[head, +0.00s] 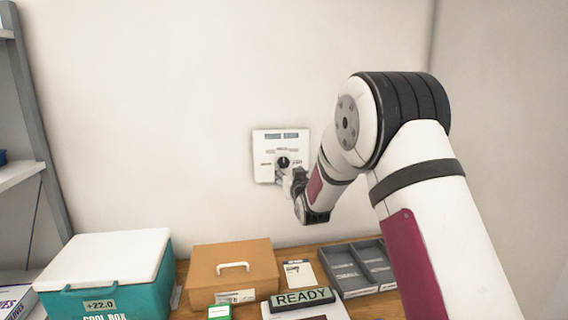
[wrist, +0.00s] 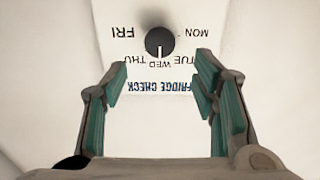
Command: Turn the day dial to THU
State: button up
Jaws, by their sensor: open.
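The day dial (head: 283,161) is a small dark round knob on a white wall panel (head: 262,147). In the wrist view the dial (wrist: 159,41) sits at the top centre, among day labels that appear upside down. Its white pointer mark faces the WED label (wrist: 159,64). The THU label (wrist: 118,63) is just left of WED, and FRI (wrist: 124,33) is farther left and up. My gripper (wrist: 161,68) is open and empty, its fingers spread on either side just below the dial. In the head view my gripper (head: 287,182) partly covers the panel's lower edge.
Below on the wooden table stand a teal cool box (head: 146,290), an orange case (head: 205,272), a READY sign (head: 302,298) and a grey compartment tray (head: 345,273). A shelf rack (head: 32,90) is at far left. The wall around the panel is bare.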

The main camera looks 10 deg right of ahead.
aim_at(285, 162)
jog(key=w, duration=0.9)
jog(key=c, duration=1.1)
jog(key=shift+w+m+b, duration=0.1)
jog(key=shift+m+b, duration=0.2)
jog(key=shift+b, duration=0.05)
jog(key=m+b, duration=0.1)
jog(key=m, duration=0.2)
jog(key=shift+d+m, duration=0.15)
jog(key=shift+m, duration=0.25)
jog(key=m+b, duration=0.1)
jog(key=m, duration=0.4)
jog(key=shift+b, duration=0.4)
jog(key=shift+m, duration=0.3)
